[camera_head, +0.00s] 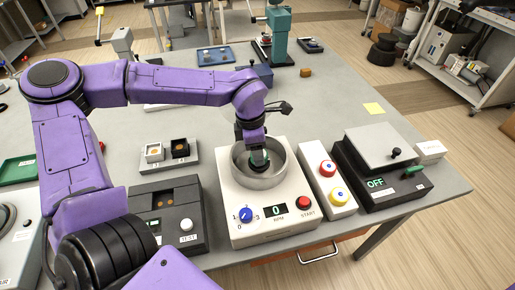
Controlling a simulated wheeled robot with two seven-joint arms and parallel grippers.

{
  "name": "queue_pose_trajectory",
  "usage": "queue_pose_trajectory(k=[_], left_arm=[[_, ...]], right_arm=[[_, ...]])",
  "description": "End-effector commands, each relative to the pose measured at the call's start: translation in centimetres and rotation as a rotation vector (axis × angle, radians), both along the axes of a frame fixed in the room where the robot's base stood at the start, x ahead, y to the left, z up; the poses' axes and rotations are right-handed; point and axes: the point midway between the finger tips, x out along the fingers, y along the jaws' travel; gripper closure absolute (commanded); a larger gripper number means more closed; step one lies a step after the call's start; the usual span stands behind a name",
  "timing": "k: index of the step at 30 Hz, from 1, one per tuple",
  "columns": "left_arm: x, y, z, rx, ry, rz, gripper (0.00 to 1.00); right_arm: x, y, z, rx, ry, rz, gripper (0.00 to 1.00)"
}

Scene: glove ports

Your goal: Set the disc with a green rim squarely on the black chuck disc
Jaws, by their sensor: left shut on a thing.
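My left gripper (258,158) reaches down into the round metal bowl (283,177) of the spin coater (263,222). It is shut on the disc with a green rim (259,165), which shows only as a small dark and green patch under the fingers. The black chuck disc inside the bowl is hidden by the gripper and the held disc. I cannot tell whether the two touch. The spin coater's display reads 0 RPM, with a blue knob (246,214) and a red START button (304,203) on its front. My right gripper is not in view.
Right of the coater are a white box with red and yellow buttons (328,185) and a dark hotplate box (379,182) reading OFF. Left are a grey TEST unit (167,215) and a small tray with two square holders (167,157).

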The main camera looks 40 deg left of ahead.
Motion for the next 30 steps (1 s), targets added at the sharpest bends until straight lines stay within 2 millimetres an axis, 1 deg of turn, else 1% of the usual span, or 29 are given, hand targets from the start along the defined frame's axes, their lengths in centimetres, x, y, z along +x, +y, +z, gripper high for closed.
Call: queue_pose_trajectory(k=[15, 16, 17, 18, 26, 29, 30], left_arm=[[0.0, 0.0, -1.4, 0.000, 0.000, -0.001, 0.79], [0.0, 0.0, -1.3, 0.001, -0.001, -0.001, 0.42], [0.0, 0.0, -1.3, 0.001, -0.001, -0.001, 0.33], [0.0, 0.0, -1.3, 0.000, 0.000, -0.001, 0.20], [0.0, 0.0, -1.3, 0.000, 0.000, 0.000, 0.19], [0.0, 0.1, -0.7, 0.000, -0.003, 0.001, 0.19], [0.0, 0.1, -0.1, 0.000, -0.004, 0.001, 0.19]], right_arm=[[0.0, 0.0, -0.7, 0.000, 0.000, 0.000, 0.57], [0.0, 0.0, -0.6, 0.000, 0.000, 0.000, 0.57], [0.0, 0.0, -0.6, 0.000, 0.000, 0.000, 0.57], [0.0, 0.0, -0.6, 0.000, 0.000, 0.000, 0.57], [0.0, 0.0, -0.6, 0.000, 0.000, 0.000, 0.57], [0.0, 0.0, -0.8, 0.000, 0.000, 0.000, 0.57], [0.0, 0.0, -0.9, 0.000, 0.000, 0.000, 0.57]])
